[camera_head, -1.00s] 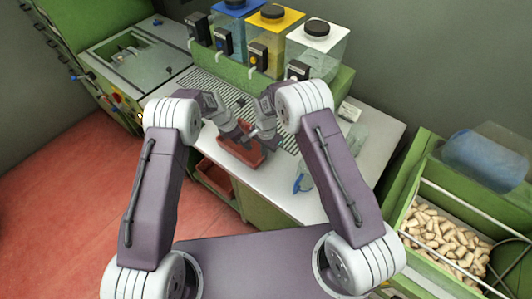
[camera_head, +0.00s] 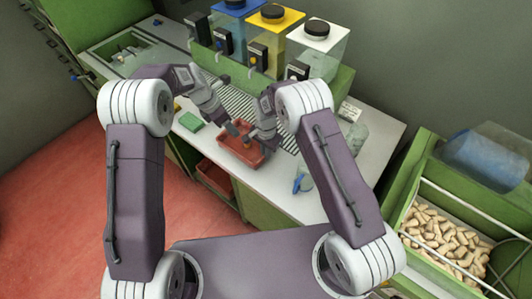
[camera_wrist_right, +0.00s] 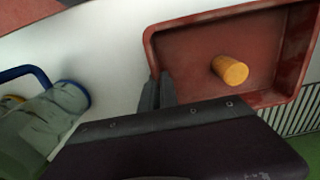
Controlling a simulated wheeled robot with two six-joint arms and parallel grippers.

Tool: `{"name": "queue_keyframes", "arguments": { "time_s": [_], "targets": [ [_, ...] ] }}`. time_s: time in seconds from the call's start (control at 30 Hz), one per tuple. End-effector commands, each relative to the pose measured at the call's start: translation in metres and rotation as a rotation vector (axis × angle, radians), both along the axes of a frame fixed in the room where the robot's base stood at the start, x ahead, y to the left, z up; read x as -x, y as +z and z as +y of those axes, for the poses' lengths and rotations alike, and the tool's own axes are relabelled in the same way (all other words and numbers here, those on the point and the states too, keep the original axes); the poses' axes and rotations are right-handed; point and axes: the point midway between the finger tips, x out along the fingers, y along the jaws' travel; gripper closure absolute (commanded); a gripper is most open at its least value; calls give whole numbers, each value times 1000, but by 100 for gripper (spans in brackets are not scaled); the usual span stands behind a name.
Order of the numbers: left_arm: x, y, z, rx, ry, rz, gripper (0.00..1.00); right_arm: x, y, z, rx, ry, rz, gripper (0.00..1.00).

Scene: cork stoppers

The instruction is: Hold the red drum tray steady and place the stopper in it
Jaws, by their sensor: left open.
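The red drum tray (camera_head: 250,160) lies on the white worktop, and its inside shows in the right wrist view (camera_wrist_right: 190,50). An orange-tan cork stopper (camera_wrist_right: 230,69) lies on the tray floor, apart from the walls. My left gripper (camera_head: 231,130) is open, above the tray's left side in the head view, apart from the stopper. My right gripper (camera_head: 256,137) is at the tray's edge. In the right wrist view its fingers (camera_wrist_right: 157,92) are close together at a tray corner, seemingly shut on the wall; my own gripper body hides part of the grip.
A green block (camera_head: 190,121) lies left of the tray. A clear blue-handled vessel (camera_head: 303,181) stands to the right. Dispensers with blue, yellow and white lids stand behind a drain grate (camera_head: 240,103). A bin of corks (camera_head: 440,237) is at the right.

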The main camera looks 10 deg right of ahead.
Motion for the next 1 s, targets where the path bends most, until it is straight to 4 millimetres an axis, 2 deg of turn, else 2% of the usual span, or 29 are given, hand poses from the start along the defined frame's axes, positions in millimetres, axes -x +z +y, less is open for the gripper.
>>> {"name": "queue_keyframes", "arguments": {
  "time_s": [0.2,0.3,0.67,0.77,1.0],
  "targets": [
    [0,0,0,0,0,0,48,0,0,0,0,0,0,100],
    [0,0,0,0,0,0,48,0,0,0,0,0,0,71],
    [0,0,0,0,0,0,48,0,4,0,0,0,-1,71],
    [0,0,0,0,0,0,48,-1,20,0,-1,0,-4,71],
    [0,0,0,0,0,0,48,-1,82,0,-1,0,-6,71]
  ]
}}
